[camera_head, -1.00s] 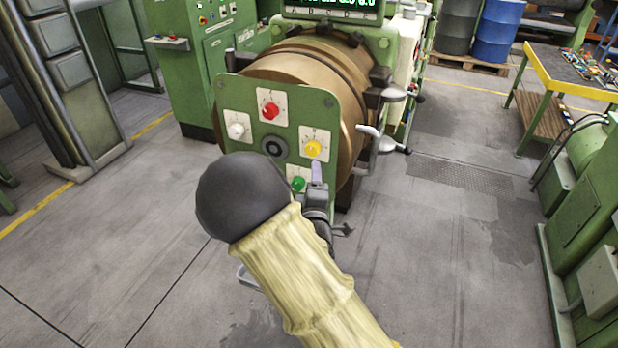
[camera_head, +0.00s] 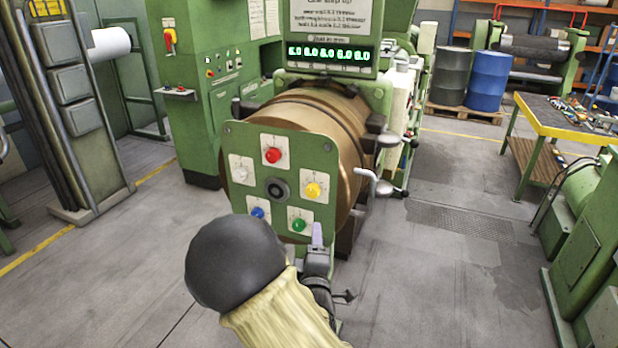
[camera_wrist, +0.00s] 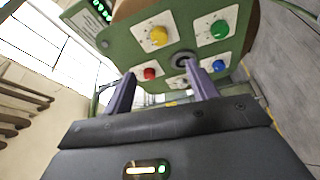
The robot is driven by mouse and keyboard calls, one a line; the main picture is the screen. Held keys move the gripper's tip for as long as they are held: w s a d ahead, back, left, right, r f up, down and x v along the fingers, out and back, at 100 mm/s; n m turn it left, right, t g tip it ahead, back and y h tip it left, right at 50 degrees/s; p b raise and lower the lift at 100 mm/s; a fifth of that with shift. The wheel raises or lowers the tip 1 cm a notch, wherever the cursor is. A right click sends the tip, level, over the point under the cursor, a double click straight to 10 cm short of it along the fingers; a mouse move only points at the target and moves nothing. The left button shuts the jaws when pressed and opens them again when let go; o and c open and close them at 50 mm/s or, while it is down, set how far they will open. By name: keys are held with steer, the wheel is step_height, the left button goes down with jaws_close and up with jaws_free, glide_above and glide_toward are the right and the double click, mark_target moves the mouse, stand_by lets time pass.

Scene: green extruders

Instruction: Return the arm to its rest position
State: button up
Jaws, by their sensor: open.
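My arm reaches up from the bottom of the head view, with a dark round joint and a pale sleeve. My gripper (camera_head: 316,236) is in front of the lower right of a green control panel (camera_head: 325,150). In the wrist view, the two purple fingers of my gripper (camera_wrist: 160,74) stand apart with nothing between them. The panel carries a red knob (camera_head: 272,155), a yellow knob (camera_head: 313,190), a green knob (camera_head: 298,225), a blue knob (camera_head: 258,212) and a pale knob (camera_head: 239,175) around a black centre (camera_head: 277,189). My arm hides the panel's lower edge.
A brown barrel (camera_head: 345,130) sits behind the panel, with a silver lever (camera_head: 376,183) at its right. A green display (camera_head: 328,54) stands above. Green machinery (camera_head: 580,220) and a yellow-edged table (camera_head: 548,122) are at the right. Grey floor (camera_head: 430,270) is clear between.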

steer(key=s+d+f+m+g, duration=0.4)
steer(key=d+f+m+g, duration=0.2)
steer(key=d+m+g, duration=0.25)
steer(key=s+d+r+m+g, duration=0.1)
steer(key=s+d+m+g, duration=0.1)
steer(key=s, duration=0.6)
steer(key=s+d+m+g, duration=0.3)
steer(key=s+m+g, duration=0.2)
steer(key=s, duration=0.3)
steer(key=shift+s+r+g, duration=0.2)
steer(key=shift+r+g, duration=0.15)
